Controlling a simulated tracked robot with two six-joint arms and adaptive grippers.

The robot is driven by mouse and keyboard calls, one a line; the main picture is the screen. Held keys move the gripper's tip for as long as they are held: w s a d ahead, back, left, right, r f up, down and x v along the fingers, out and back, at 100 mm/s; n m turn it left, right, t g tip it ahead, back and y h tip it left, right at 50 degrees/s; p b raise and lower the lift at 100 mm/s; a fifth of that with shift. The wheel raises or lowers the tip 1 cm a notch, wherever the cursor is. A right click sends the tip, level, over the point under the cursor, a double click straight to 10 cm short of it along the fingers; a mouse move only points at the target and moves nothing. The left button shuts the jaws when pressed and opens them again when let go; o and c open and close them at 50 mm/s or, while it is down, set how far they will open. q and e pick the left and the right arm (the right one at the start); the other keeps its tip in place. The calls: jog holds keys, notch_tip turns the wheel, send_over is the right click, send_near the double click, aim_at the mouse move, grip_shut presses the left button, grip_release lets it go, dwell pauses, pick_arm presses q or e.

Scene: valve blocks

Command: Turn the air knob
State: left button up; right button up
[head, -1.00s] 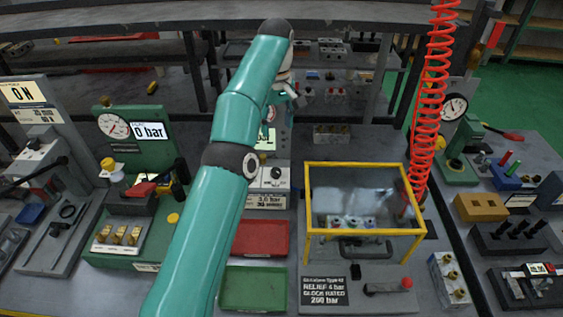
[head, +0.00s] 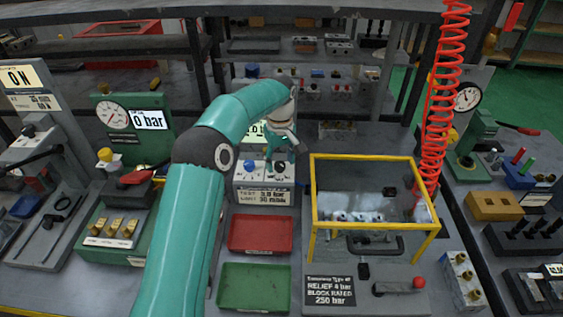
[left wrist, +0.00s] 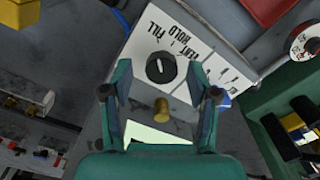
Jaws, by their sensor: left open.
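The air knob, a round black knob (left wrist: 161,67) with a pale mark, sits on a white panel lettered FILL, HOLD and VENT in the left wrist view. In the head view the small white control box (head: 263,196) carries a blue knob (head: 250,168); my left gripper (head: 280,160) is at its right side and hides the black knob. My left gripper (left wrist: 160,75) is open in the left wrist view, its fingers on either side of the knob with gaps between. Contact is not visible. A brass piece (left wrist: 161,110) shows between the fingers. My right gripper is out of view.
A yellow-framed clear guard (head: 370,228) stands right of the box, with a red coiled hose (head: 445,100) behind its right side. Red (head: 262,234) and green (head: 255,287) trays lie in front. A green gauge stand (head: 133,125) is at left.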

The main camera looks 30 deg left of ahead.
pick_arm(q)
jog(key=shift+f, duration=0.15)
jog(key=shift+c, duration=0.4)
jog(key=c, duration=1.1)
jog(key=shift+d, duration=0.1)
grip_shut()
